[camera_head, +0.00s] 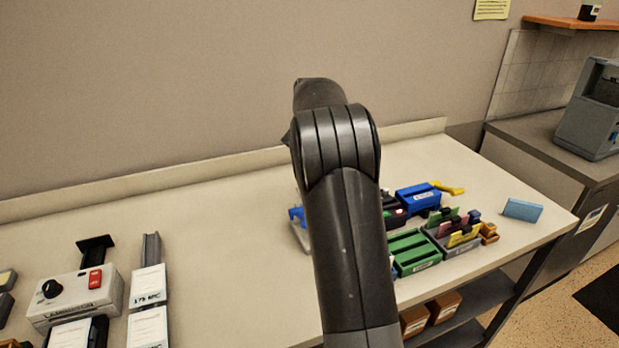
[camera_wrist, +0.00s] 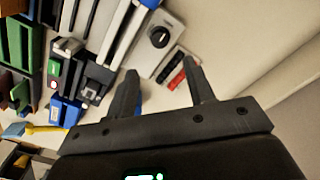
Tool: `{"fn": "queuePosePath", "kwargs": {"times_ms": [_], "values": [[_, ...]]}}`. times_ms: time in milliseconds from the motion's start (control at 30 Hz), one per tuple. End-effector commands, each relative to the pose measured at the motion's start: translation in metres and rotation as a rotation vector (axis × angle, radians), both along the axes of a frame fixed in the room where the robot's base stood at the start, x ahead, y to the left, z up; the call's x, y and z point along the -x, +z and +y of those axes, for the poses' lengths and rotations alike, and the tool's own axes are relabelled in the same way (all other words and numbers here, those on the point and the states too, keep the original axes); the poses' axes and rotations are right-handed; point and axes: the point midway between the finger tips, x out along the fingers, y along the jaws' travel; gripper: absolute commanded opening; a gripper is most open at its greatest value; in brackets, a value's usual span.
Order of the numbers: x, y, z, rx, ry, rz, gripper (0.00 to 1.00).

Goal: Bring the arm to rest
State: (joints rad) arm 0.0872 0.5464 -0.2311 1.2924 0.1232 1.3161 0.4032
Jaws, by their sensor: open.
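My arm (camera_head: 345,230) rises from the bottom centre of the head view and bends at a dark ribbed joint over the table (camera_head: 240,260). My gripper is hidden behind the arm there. In the wrist view my gripper (camera_wrist: 160,68) shows its two dark fingers spread apart, with nothing held between them. Beyond the fingers lie a white device with a black knob (camera_wrist: 159,37) and a red switch (camera_wrist: 176,78). A bit of something blue shows beside the left finger.
The white device (camera_head: 75,295) with a red switch stands at the table's left. Green trays (camera_head: 412,252), a blue holder (camera_head: 417,199) and a light-blue block (camera_head: 522,210) are at the right. A wall (camera_head: 180,80) runs behind. The table left of the arm has bare room.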

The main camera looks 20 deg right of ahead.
Motion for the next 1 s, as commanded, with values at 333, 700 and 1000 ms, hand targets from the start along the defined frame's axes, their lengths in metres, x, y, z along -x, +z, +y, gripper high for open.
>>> {"fn": "queuePosePath", "kwargs": {"times_ms": [333,700,1000], "values": [[0.000,0.005,0.000,-0.001,0.000,0.002,0.49],[0.012,0.019,0.007,-0.004,0.021,-0.021,0.49],[0.082,0.072,0.041,-0.011,0.144,-0.120,0.49]]}}
